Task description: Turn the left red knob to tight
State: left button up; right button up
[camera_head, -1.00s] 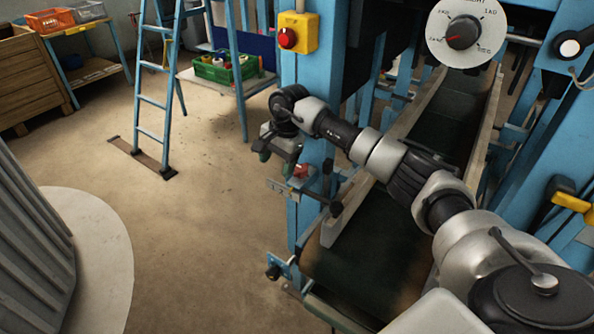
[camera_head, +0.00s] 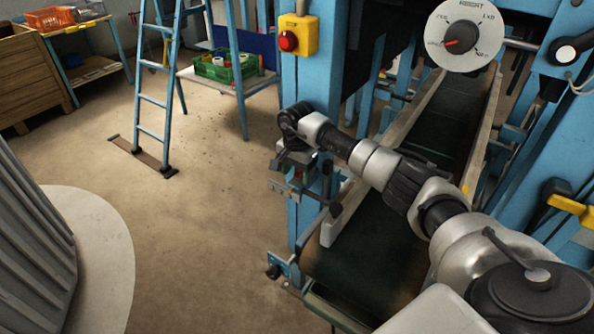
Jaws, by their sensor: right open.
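My right gripper (camera_head: 296,174) points down at the near end of the conveyor, beside the blue post. Its jaws are open. A small red knob (camera_head: 299,176) on the rail bracket there is mostly hidden by the gripper; only a bit of red shows at the fingers. I cannot tell whether the fingers touch it. My left gripper is out of view.
A dark conveyor belt (camera_head: 385,245) runs away between side rails. A white dial (camera_head: 480,22) with a dark knob and red pointer hangs above. A yellow box (camera_head: 298,22) with a red button is on the post. Open floor (camera_head: 200,230) lies to the left.

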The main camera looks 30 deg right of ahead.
jog(key=shift+c, duration=0.3)
jog(key=c, duration=0.9)
jog(key=shift+o, duration=0.2)
jog(key=m, duration=0.1)
jog(key=m+b, duration=0.1)
jog(key=m, duration=0.1)
jog(key=shift+w, duration=0.3)
jog(key=m, duration=0.1)
jog(key=m+b, duration=0.1)
jog(key=m, duration=0.1)
jog(key=shift+w, duration=0.3)
jog(key=m, duration=0.3)
jog(key=w+m, duration=0.1)
jog(key=m, duration=0.1)
jog(key=shift+d+m+b, duration=0.15)
jog(key=shift+m+b, duration=0.25)
jog(key=m, duration=0.4)
jog(key=d+m, duration=0.1)
jog(key=m, duration=0.1)
jog(key=shift+w, duration=0.3)
